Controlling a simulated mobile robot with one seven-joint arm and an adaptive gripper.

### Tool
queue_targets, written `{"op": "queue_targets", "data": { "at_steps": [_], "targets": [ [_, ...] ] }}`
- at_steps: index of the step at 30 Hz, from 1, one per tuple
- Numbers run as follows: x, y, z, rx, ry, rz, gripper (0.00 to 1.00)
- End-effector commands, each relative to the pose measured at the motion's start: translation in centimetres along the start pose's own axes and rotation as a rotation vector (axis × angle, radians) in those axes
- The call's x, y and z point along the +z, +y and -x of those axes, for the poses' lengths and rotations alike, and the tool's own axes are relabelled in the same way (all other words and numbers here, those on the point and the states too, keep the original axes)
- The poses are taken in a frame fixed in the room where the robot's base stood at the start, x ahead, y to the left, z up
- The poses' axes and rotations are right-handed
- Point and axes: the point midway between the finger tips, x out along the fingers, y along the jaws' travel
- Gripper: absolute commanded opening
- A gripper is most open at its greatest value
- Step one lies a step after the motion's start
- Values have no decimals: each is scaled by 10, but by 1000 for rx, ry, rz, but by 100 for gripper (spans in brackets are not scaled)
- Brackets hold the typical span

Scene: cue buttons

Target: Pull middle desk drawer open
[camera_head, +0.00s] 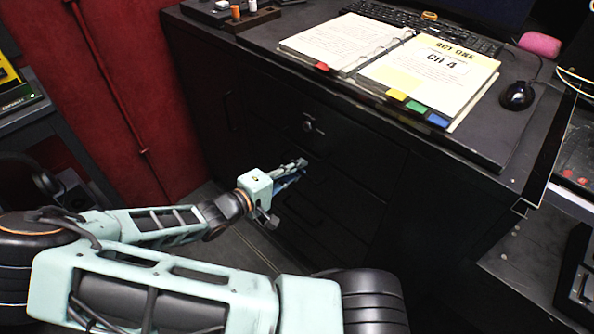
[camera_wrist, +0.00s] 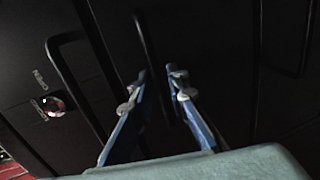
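The dark desk's drawer front shows in the head view, with the middle drawer (camera_head: 345,192) below the one with a round lock (camera_head: 308,124). The drawer fronts look shut and flush. My gripper (camera_head: 297,170) is close to the drawer front. In the wrist view, my gripper (camera_wrist: 158,82) has its two blue fingers apart, with nothing clearly held. A dark bar handle (camera_wrist: 145,42) runs behind the fingertips, between them or beside the left one. Contact cannot be told in the dark.
In the wrist view, another handle (camera_wrist: 70,72) and the lock (camera_wrist: 56,106) are at left. An open binder (camera_head: 425,68), keyboard (camera_head: 440,32) and mouse (camera_head: 516,96) lie on the desk top. A red curtain (camera_head: 130,90) hangs left of the desk.

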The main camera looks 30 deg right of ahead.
Motion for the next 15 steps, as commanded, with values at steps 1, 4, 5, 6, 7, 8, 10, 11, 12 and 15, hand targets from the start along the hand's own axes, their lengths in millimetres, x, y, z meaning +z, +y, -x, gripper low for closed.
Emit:
{"op": "queue_targets", "data": {
  "at_steps": [1, 4, 5, 6, 7, 8, 10, 11, 12, 15],
  "targets": [
    [0, 0, -2, 0, 0, 0, 15],
    [0, 0, -3, 0, 0, 0, 15],
    [0, 0, -3, 0, 0, 0, 15],
    [0, 0, -3, 0, 0, 0, 15],
    [0, 0, -3, 0, 0, 0, 15],
    [0, 0, -3, 0, 0, 0, 15],
    [0, 0, -2, 0, 0, 0, 10],
    [0, 0, -2, 0, -1, -1, 7],
    [0, 0, -2, 0, -1, -1, 2],
    [0, 0, -2, 0, -1, -1, 0]
  ]
}}
